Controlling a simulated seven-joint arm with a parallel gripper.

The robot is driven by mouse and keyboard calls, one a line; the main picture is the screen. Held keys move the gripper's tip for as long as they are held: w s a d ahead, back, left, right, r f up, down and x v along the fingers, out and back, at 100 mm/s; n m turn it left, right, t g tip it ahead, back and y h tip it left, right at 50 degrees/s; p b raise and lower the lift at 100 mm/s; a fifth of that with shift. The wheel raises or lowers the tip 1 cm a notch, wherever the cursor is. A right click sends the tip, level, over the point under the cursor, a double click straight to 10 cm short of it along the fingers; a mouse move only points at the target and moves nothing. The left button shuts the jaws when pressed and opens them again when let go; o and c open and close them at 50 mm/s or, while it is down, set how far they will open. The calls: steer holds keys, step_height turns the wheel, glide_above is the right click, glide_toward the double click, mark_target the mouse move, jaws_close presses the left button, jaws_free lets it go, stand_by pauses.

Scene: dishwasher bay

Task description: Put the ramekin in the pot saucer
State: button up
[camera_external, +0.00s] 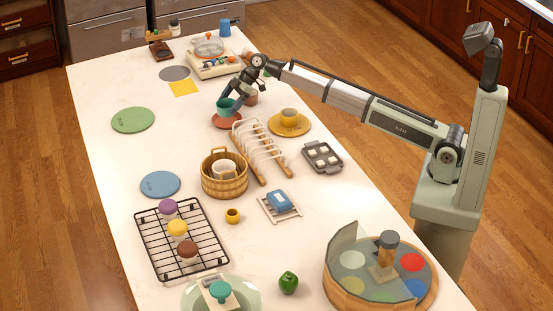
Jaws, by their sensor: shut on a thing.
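The teal ramekin (226,108) is upright in my gripper (224,97), which is shut on it from above. The terracotta pot saucer (228,122) lies on the white table directly below the ramekin in this view. The ramekin's lower edge overlaps the saucer in the picture. I cannot tell whether it touches the saucer or hangs slightly above it. My fingers hide part of the ramekin's rim.
A small brownish pot (250,97) stands just right of the ramekin. A yellow cup on an orange plate (303,130) and a white rack (262,147) are close by on the right and front. The table left of the saucer is clear up to a green disc (133,120).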

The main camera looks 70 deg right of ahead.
steer(key=shift+f, duration=2)
steer(key=o, duration=1)
steer(key=shift+f, duration=0.1)
steer(key=shift+c, duration=0.2)
steer(key=shift+r, duration=0.2)
steer(key=v, duration=1.2)
steer(key=shift+f, duration=0.15)
